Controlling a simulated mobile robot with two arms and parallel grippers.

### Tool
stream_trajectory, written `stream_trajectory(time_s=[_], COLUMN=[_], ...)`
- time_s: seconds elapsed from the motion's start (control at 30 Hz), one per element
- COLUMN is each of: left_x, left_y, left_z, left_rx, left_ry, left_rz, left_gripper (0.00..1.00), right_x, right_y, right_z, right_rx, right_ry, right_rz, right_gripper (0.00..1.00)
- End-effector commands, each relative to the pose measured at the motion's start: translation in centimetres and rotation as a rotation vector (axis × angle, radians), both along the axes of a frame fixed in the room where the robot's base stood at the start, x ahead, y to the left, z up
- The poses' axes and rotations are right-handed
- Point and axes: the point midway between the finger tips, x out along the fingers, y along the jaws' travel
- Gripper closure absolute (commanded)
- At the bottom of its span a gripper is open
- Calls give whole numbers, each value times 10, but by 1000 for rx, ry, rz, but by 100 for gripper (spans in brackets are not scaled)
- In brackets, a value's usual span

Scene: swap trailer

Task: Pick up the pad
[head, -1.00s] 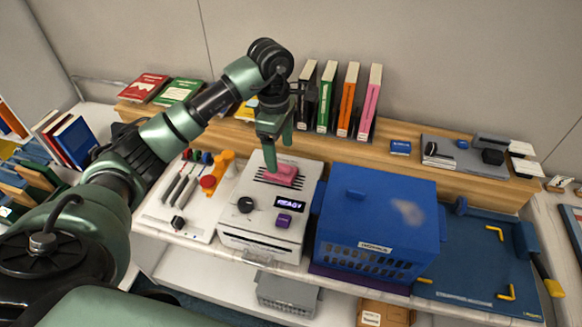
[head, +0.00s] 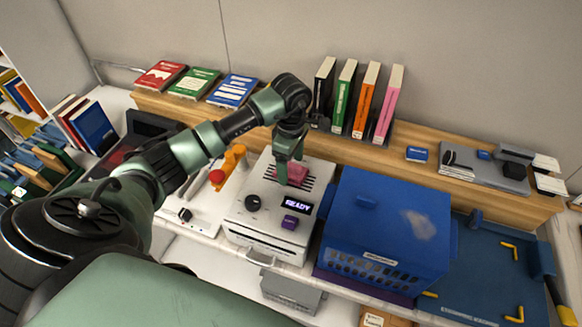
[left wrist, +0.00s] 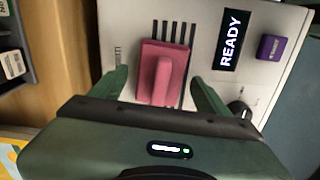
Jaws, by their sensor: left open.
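The pad (head: 296,174) is a pink-red block with a raised ridge handle. It lies on the slotted top of a white machine (head: 268,229) whose display reads READY. In the left wrist view the pad (left wrist: 164,72) sits between the two fingers. My left gripper (head: 290,176) is open above the machine, and it also shows in the left wrist view (left wrist: 160,90) with a gap on each side of the pad. In the head view the fingers partly hide the pad. My right gripper is not in view.
A blue crate (head: 385,225) stands right of the machine, and a blue board (head: 480,270) lies beyond it. Upright books (head: 365,100) stand on the wooden shelf behind. An orange tool (head: 230,160) lies left of the machine.

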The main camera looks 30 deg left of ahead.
Motion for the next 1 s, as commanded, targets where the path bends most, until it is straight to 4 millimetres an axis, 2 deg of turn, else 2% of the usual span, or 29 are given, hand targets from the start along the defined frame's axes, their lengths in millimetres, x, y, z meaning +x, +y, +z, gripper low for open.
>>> stream_trajectory(time_s=[0.17,0.27,0.3,0.4,0.77,0.87,1.0], left_x=[0,0,0,0,1,2,3], left_y=[0,0,0,0,0,1,1], left_z=[-1,0,0,0,5,14,38], left_rx=[0,0,0,0,1,2,1], left_ry=[-1,-1,-1,-1,-4,-5,-9], left_rz=[0,0,0,0,1,1,-1], left_gripper=[24,49,60,82,82,82,82], right_x=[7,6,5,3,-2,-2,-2], right_y=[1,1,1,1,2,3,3], right_z=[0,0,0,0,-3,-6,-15], right_rx=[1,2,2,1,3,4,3], right_ry=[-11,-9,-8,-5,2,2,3], right_rz=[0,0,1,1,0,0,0], right_gripper=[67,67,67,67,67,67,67])
